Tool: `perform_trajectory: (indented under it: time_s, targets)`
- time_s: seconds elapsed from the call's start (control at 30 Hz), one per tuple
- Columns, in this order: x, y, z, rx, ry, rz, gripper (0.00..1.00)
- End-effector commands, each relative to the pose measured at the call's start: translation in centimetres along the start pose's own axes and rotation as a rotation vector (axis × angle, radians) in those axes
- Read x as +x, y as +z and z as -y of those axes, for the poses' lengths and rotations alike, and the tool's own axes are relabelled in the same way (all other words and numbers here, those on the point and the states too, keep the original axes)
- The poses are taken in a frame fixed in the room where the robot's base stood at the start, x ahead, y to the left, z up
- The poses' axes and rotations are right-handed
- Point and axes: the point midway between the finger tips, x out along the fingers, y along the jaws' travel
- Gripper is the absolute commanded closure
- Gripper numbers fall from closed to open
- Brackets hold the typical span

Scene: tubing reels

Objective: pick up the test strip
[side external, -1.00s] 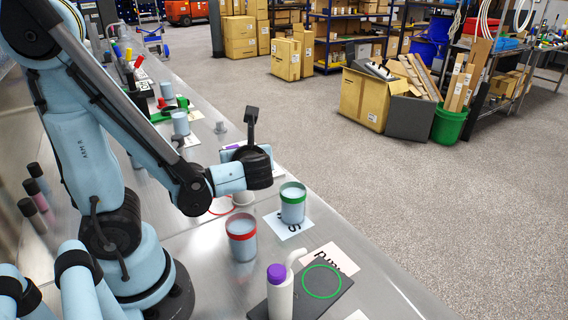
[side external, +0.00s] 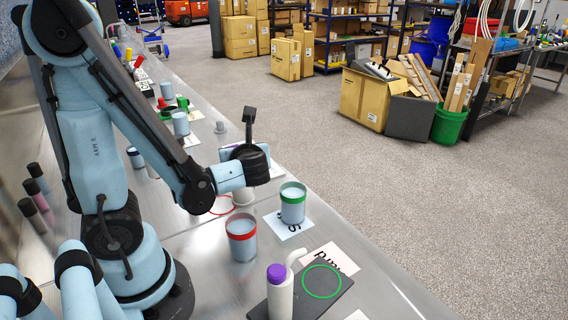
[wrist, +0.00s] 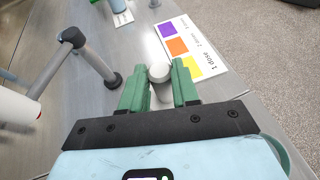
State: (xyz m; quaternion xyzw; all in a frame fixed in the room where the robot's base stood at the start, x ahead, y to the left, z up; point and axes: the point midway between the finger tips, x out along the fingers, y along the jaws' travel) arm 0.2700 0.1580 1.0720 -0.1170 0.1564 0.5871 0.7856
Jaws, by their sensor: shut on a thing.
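My gripper (wrist: 160,85) has green fingers, close together around a pale grey round-topped piece (wrist: 158,73) in the wrist view. I cannot tell whether this piece is the test strip, and no flat strip is clear in either view. A white card (wrist: 190,47) with purple, orange and yellow squares lies on the bench just beyond the right finger. In the side view my wrist hides the fingertips and what they hold.
A green-rimmed cup (side external: 292,204) and a red-rimmed cup (side external: 241,238) stand near the gripper.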

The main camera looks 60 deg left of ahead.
Motion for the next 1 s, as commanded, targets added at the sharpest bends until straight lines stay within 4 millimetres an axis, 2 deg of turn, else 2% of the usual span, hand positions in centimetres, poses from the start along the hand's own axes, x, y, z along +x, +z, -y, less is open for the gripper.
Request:
perform_trajectory:
  time_s: [0.47, 1.0]
  targets:
    - [-0.3, 0.7, 0.0, 0.0, 0.0, 0.0, 1.0]
    - [-1.7, 4.1, 0.0, 0.0, 0.0, 0.0, 1.0]
